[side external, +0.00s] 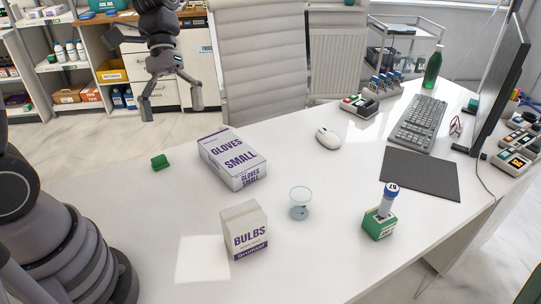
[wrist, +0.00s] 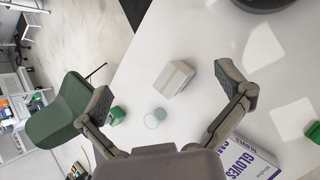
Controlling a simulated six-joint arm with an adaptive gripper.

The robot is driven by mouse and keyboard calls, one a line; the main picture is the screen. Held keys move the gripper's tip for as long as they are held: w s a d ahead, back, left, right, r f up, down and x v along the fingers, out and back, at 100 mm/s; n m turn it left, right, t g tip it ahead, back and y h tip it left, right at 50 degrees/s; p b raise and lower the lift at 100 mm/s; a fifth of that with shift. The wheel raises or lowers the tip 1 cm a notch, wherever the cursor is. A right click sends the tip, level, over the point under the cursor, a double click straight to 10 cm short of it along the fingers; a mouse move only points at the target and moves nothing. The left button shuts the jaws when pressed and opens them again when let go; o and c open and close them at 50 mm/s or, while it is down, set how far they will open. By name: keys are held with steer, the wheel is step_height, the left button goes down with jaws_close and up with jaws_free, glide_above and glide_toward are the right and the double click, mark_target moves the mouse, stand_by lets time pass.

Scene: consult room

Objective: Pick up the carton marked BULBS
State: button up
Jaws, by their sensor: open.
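The white carton marked BULBS (side external: 245,231), with purple lettering, stands upright on the white desk near the front in the side view. In the wrist view a pale carton (wrist: 174,78), its lettering unreadable, shows between the fingers in the picture, well beyond them. My gripper (side external: 172,104) hangs high at the upper left of the side view, fingers spread and empty, apart from the carton. In the wrist view its two fingers (wrist: 165,86) are wide apart with nothing between them.
A GLOVES SMALL box (side external: 233,159) lies behind the carton. A clear glass (side external: 299,203) stands to its right, with a green-and-white block (side external: 379,225) holding a tube beyond. A small green block (side external: 160,162) sits left.

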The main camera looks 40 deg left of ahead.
steer(key=w+d+f+n+g+h, duration=0.3)
steer(key=w+f+h, duration=0.2)
steer(key=f, duration=0.3)
steer(key=n+h, duration=0.6)
glide_toward(250, 234)
steer(key=x, duration=0.4)
steer(key=shift+s+r, duration=0.1)
steer(key=shift+x, duration=1.15)
steer(key=shift+s+d, duration=0.15)
steer(key=shift+d, duration=0.15)
steer(key=c, duration=0.9)
